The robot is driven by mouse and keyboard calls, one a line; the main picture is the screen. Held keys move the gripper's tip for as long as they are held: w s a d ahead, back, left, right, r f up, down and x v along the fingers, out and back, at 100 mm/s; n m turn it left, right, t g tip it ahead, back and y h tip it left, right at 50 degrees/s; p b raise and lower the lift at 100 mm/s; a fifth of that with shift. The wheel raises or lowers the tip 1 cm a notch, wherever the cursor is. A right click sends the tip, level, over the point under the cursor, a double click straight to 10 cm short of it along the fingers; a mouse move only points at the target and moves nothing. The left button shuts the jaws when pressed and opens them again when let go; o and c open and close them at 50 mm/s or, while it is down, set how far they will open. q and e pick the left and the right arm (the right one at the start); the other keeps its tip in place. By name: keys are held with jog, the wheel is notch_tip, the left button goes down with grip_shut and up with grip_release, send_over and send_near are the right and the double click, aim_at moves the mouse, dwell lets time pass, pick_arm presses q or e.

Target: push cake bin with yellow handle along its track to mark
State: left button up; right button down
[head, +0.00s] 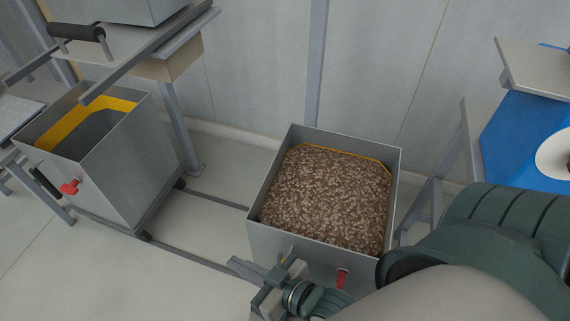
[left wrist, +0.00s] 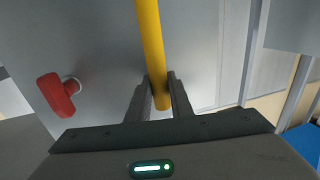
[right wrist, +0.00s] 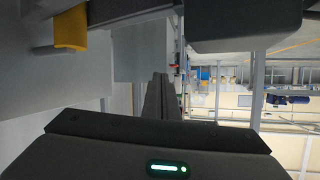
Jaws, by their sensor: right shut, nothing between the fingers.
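The cake bin (head: 270,235) is a square grey metal box full of brown crumbly cake (head: 325,195), with a red knob (head: 342,278) on its front. Its yellow handle (left wrist: 151,45) is a bar that runs between the fingers of my left gripper (left wrist: 159,82), which look shut on it. A yellow piece, likely the same handle, shows in the right wrist view (right wrist: 70,28). My right gripper (head: 243,268) is shut and empty by the bin's front left corner. The track (head: 195,255) runs left from the bin along the floor. I cannot make out the mark.
A second grey bin (head: 135,165) with a yellow inner band and red knob stands at the left on wheels. A raised stand (head: 185,130) is behind it. The track between the bins is clear.

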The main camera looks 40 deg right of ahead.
pick_arm(q)
jog(key=o, duration=0.4)
jog(key=shift+w, duration=0.1)
